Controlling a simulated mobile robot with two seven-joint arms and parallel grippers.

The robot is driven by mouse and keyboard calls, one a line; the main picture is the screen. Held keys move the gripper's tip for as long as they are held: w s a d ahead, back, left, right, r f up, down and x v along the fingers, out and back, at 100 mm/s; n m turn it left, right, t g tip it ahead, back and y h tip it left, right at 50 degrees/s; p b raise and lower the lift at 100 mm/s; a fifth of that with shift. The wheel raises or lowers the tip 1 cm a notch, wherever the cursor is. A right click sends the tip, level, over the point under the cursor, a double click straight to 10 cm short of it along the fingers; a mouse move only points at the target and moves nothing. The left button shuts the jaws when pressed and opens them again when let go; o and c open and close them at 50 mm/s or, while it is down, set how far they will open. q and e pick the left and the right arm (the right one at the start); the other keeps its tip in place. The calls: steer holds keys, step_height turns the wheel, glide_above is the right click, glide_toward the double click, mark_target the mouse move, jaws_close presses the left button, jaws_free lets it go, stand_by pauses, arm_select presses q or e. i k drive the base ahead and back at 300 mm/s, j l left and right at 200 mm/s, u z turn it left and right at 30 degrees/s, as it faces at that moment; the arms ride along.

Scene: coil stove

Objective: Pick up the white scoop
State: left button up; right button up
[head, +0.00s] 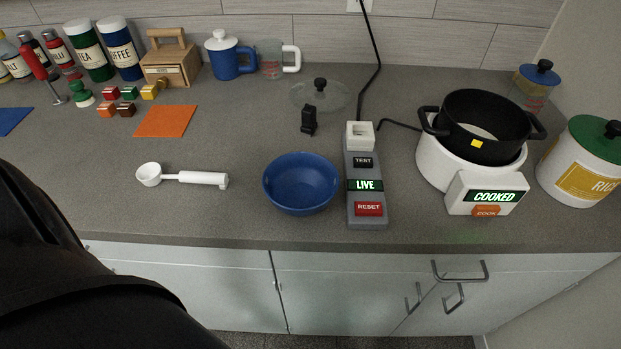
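The white scoop (186,177) lies on the grey counter in the head view, left of the blue bowl. Its round cup (149,174) is at the left end and its thick handle (204,179) points right. Nothing touches it. A dark part of my own body fills the lower left corner, nearer than the scoop and apart from it in the picture. Neither my left nor my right gripper shows in this view.
A blue bowl (300,184) stands right of the scoop. Beyond it are a power strip (367,205) and a white cooker (438,160) with a black pot (487,143). An orange mat (166,121) lies behind the scoop. The counter around the scoop is clear.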

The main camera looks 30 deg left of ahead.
mark_target(150, 175)
steer(key=u, duration=2.05)
